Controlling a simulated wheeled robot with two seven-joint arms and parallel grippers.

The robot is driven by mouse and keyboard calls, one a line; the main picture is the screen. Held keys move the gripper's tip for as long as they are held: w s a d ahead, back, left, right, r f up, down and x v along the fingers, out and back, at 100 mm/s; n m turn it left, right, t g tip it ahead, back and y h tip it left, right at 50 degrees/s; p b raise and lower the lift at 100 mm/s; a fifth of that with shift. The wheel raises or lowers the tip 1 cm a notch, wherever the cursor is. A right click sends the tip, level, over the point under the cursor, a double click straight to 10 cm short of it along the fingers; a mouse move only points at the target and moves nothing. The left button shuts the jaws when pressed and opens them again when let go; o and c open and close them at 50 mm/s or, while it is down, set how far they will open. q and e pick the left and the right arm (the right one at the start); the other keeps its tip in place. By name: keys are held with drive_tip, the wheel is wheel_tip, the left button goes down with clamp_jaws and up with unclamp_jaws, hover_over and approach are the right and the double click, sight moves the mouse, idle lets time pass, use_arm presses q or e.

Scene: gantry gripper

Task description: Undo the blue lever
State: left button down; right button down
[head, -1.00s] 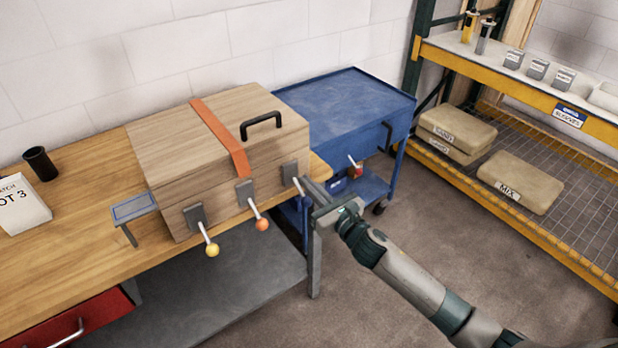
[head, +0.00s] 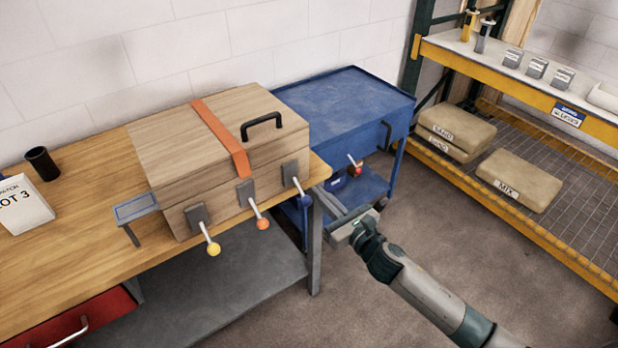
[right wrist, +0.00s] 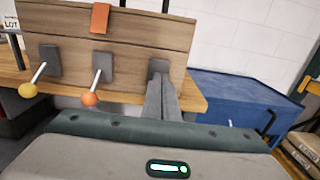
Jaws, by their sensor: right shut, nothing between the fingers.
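A wooden box (head: 165,150) with an orange strap has a row of levers on grey brackets along its front. The blue lever (head: 304,201) is the rightmost; its white rod slants down and outward from its bracket (head: 290,170), much like the others. The yellow lever (head: 213,248) and orange lever (head: 262,223) are to its left. My right gripper (head: 324,197) is shut and empty, just right of the blue lever and apart from it. In the right wrist view, the gripper's fingers (right wrist: 161,98) hide the blue lever, and only its bracket (right wrist: 158,67) shows. My left gripper is out of view.
The wooden bench (head: 70,225) carries the box, a black cup (head: 41,164) and a small blue-topped stand (head: 135,207). A blue cart (head: 345,105) with a red-knobbed lever (head: 355,170) stands right of the bench. Shelving (head: 480,80) is farther right. Open floor lies in front.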

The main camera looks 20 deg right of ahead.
drive_tip(key=shift+v, duration=1.5)
